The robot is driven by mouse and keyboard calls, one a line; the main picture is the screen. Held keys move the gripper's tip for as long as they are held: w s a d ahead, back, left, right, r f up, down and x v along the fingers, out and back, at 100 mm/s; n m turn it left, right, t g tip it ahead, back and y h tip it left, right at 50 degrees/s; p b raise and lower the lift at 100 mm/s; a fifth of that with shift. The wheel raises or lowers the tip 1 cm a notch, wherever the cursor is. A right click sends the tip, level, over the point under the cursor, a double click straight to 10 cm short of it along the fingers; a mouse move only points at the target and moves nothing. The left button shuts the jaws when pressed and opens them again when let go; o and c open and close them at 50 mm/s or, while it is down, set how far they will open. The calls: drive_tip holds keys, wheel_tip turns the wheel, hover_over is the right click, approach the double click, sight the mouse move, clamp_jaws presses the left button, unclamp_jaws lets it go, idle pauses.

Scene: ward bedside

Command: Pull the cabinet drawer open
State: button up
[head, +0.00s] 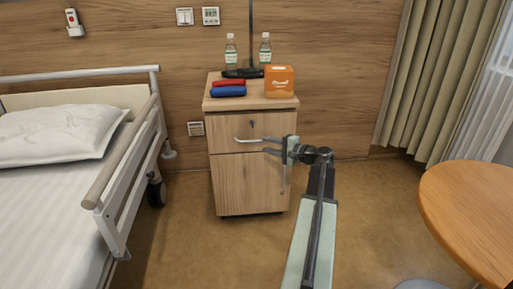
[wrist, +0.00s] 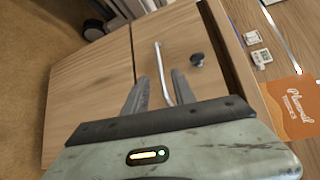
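The bedside cabinet (head: 222,178) stands against the wall, with its drawer front (head: 225,128) above a lower door. The drawer looks closed, its front flush with the cabinet. A pale bar handle (head: 243,140) runs across the drawer's lower part; it also shows in the wrist view (wrist: 160,62). My gripper (head: 268,145) is at the right part of the handle. In the wrist view its two fingers (wrist: 160,84) are apart, with the bar between them and closer to the right finger. Contact cannot be told. A dark round lock (wrist: 197,60) sits beside the handle.
On the cabinet top are an orange box (head: 279,82), two bottles (head: 231,52), red and blue cases (head: 229,91) and a dark stand (head: 243,73). A bed with a rail (head: 125,195) is left, a round table (head: 475,210) right. Floor (head: 185,245) before the cabinet is clear.

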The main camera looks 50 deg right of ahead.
sight(253, 141)
drive_tip(key=w, duration=0.4)
drive_tip(key=w+f+b, duration=0.1)
drive_tip(key=w, duration=0.2)
drive_tip(key=shift+a, duration=0.4)
clamp_jaws()
idle(0.8)
